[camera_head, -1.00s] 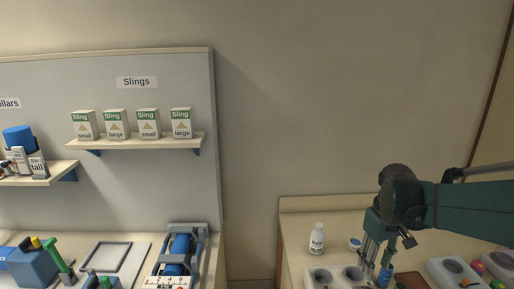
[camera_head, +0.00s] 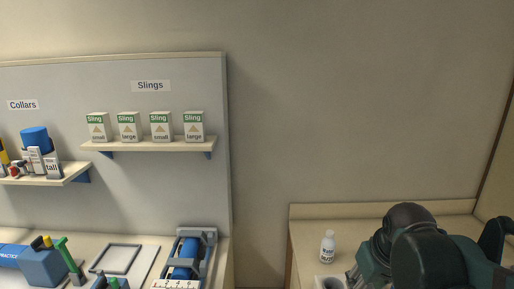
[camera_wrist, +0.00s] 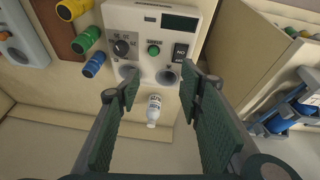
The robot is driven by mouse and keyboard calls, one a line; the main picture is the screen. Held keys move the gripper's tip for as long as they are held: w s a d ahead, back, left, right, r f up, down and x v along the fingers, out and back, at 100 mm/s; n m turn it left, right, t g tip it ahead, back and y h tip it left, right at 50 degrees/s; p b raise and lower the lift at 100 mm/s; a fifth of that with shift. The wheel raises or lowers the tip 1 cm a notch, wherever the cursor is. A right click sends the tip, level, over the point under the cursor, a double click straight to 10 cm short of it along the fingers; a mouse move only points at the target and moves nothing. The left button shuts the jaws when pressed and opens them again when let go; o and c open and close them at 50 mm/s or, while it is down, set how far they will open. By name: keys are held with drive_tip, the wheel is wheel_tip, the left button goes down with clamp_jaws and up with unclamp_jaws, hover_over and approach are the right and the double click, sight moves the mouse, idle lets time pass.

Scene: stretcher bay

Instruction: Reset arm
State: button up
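My gripper (camera_wrist: 152,92) is open in the wrist view, its two green-padded fingers wide apart with nothing between them. Beyond the fingertips are a white device (camera_wrist: 150,60) with a dial, a green button and a black switch, and a white bottle (camera_wrist: 153,110) standing apart from the fingers. In the head view my arm fills the lower right above the bench, and its own links largely hide the gripper.
The bench (camera_head: 305,240) at right carries the bottle (camera_head: 328,247). Yellow (camera_wrist: 72,9), green (camera_wrist: 86,40) and blue (camera_wrist: 94,64) cylinders stand beside the device. Sling boxes (camera_head: 160,127) line a wall shelf (camera_head: 150,145). The wall between shelf and arm is clear.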

drive_tip(key=s+a+m+t+b, duration=0.1)
drive_tip(key=s+a+t, duration=0.2)
drive_tip(key=s+a, duration=0.3)
drive_tip(key=shift+a+f+y, duration=0.3)
drive_tip(key=shift+f, duration=0.15)
idle(3.2)
